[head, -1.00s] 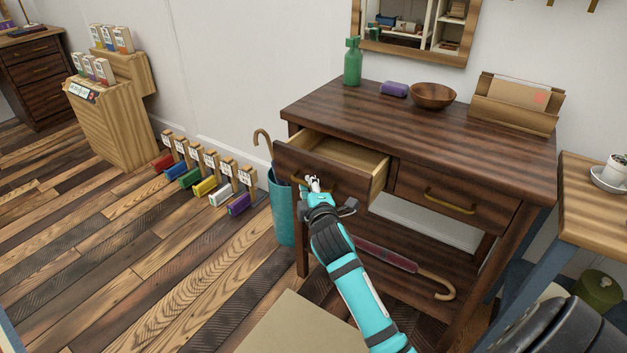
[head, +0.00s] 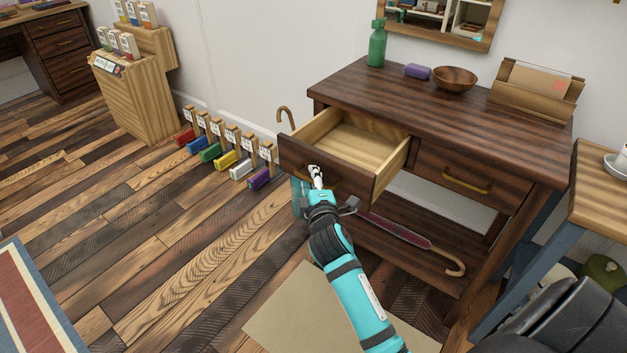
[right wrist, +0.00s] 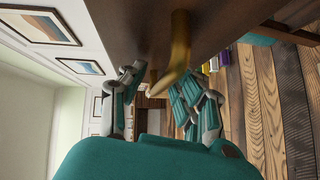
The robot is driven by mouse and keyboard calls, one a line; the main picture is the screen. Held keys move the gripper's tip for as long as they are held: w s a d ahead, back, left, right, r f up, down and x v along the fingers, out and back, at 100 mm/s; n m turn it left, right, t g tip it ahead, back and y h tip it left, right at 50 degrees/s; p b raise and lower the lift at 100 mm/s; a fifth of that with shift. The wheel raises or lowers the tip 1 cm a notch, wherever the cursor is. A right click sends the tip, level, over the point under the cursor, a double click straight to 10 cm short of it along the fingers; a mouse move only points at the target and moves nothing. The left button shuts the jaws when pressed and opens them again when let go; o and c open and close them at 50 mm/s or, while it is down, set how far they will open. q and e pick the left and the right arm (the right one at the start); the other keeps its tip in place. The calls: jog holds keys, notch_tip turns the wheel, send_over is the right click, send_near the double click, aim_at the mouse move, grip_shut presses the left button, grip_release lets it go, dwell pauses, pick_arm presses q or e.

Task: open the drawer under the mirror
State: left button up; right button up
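The mirror (head: 425,38) hangs on the wall above a dark wooden console table (head: 520,150). Its left drawer (head: 295,158) is pulled well out, and its pale, empty inside shows. My right gripper (head: 316,177) is at the front of this drawer. In the right wrist view, the brass handle (right wrist: 180,45) lies between the fingers of my right gripper (right wrist: 163,88), which are shut around it. Part of the handle is hidden by the fingers. The right drawer (head: 465,178) is closed. My left gripper is not in view.
A green bottle (head: 377,48), a purple item (head: 417,71), a wooden bowl (head: 455,79) and a letter holder (head: 535,100) stand on the table. An umbrella (head: 400,232) lies on the lower shelf. A teal umbrella bin (head: 297,195) stands at the table's left. Floor at left is largely clear.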

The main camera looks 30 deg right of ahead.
jog(key=shift+f, duration=0.1)
jog(key=shift+s, duration=0.2)
jog(key=v, duration=1.1)
jog(key=shift+s+a, duration=0.2)
jog(key=shift+s, duration=0.05)
